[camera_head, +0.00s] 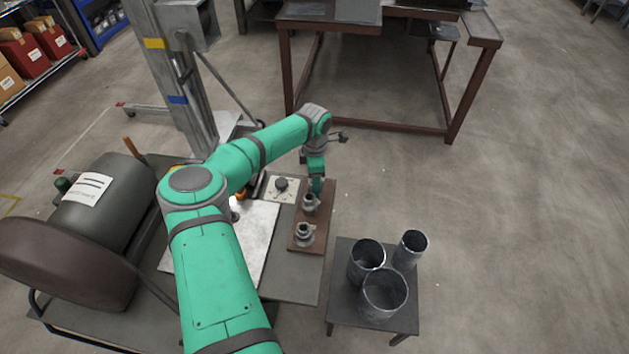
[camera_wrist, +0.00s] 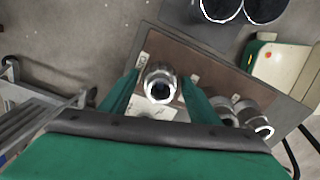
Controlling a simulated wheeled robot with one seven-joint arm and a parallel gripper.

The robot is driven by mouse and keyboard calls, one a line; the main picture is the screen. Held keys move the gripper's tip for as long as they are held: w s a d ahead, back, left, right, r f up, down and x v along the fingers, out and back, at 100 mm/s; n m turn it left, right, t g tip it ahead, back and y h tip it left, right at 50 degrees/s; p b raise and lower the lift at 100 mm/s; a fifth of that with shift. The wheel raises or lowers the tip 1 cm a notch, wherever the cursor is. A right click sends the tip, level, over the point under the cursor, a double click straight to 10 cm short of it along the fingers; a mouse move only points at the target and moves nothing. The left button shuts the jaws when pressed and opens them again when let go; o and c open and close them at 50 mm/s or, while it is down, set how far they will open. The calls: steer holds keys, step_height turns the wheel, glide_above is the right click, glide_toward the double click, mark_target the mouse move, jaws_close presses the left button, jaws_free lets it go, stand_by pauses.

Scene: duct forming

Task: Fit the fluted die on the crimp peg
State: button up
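A grey metal die (camera_wrist: 160,83) with a round dark bore stands on the brown board, between the fingers of my gripper (camera_wrist: 160,76) in the wrist view. The fingers are apart, with a narrow gap showing on each side of the die. In the head view my gripper (camera_head: 317,187) points down over the die (camera_head: 310,204) at the board's far end. I cannot make out which die is fluted. A dark round knob or peg (camera_head: 282,184) sits on a cream plate; I cannot tell if it is the crimp peg.
A small dark table (camera_head: 344,312) holds three open metal ducts (camera_head: 384,294) to the right. A pale sheet (camera_head: 258,238) lies left of the board. A large brown-framed table (camera_head: 384,122) is behind. Floor at right is clear.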

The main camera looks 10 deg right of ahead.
step_height(320, 180, up, 11)
stand_by(0.8)
steer(key=shift+f, duration=0.15)
stand_by(0.3)
